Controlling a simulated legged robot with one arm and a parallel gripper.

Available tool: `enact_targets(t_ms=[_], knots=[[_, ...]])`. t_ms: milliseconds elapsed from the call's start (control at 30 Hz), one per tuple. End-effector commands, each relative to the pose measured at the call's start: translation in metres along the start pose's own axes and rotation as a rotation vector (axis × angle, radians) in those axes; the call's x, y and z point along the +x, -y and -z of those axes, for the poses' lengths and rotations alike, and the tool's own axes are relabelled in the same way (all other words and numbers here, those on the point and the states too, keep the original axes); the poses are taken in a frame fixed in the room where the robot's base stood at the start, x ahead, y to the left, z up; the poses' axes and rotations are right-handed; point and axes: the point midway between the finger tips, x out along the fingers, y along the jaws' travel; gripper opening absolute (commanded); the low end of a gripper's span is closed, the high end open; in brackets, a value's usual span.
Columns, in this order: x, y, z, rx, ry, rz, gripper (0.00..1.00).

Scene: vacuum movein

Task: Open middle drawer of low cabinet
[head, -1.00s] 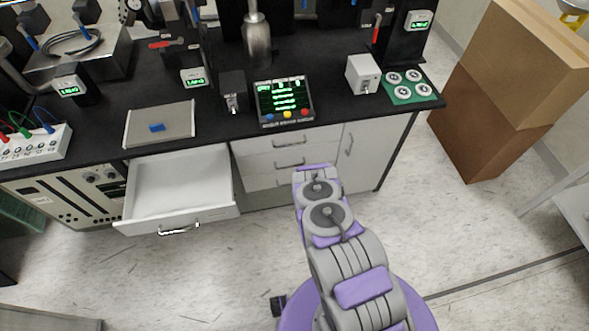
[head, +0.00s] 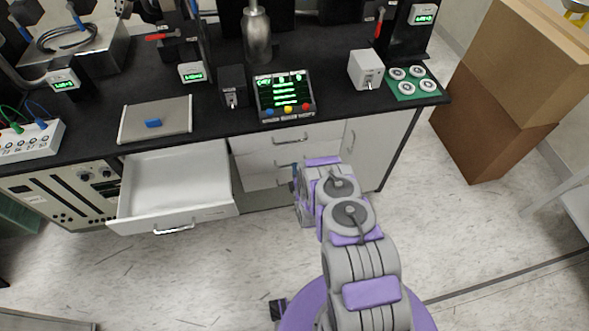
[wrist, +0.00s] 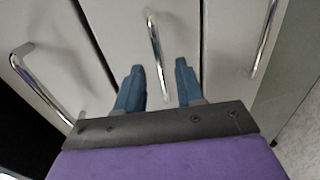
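The low cabinet (head: 415,130) has a middle column of pale drawers under the black worktop. In the head view, the middle drawer (head: 257,172) is closed below the top drawer (head: 262,145), and my arm hides part of it. In the wrist view, the middle drawer (wrist: 115,35) appears as the central panel, with its silver bar handle (wrist: 153,40) running up the picture. My gripper (wrist: 159,66) is open. Its two blue fingers lie on either side of the handle's lower part, with visible gaps. I cannot tell how deep they reach.
A wide drawer (head: 175,175) on the left stands pulled out, close to my arm. Other handles flank the middle one in the wrist view (wrist: 32,75). Cardboard boxes (head: 490,130) stand at right.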

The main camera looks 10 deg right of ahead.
Motion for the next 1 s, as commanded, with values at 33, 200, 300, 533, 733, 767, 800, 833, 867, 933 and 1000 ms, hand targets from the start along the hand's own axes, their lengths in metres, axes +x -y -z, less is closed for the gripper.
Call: enact_targets(t_ms=[33, 200, 300, 533, 733, 767, 800, 833, 867, 933, 1000], knots=[[0.008, 0.002, 0.000, 0.000, 0.000, 0.000, 0.37], [0.025, 0.001, 0.000, 0.000, 0.000, -0.002, 0.37], [0.030, 0.001, 0.000, 0.001, 0.000, 0.002, 0.37], [0.032, 0.001, 0.000, 0.001, 0.000, 0.004, 0.37], [0.032, 0.001, 0.000, 0.001, 0.000, 0.003, 0.28], [0.032, 0.001, 0.000, 0.001, 0.000, 0.003, 0.25], [0.032, 0.001, 0.000, 0.001, 0.000, 0.003, 0.21], [0.032, 0.001, 0.000, 0.001, 0.000, 0.003, 0.18], [0.032, 0.000, 0.000, 0.001, 0.000, 0.003, 0.15], [0.031, 0.001, 0.000, 0.001, 0.000, 0.003, 0.09], [0.031, 0.001, 0.000, 0.001, 0.000, 0.003, 0.02]])
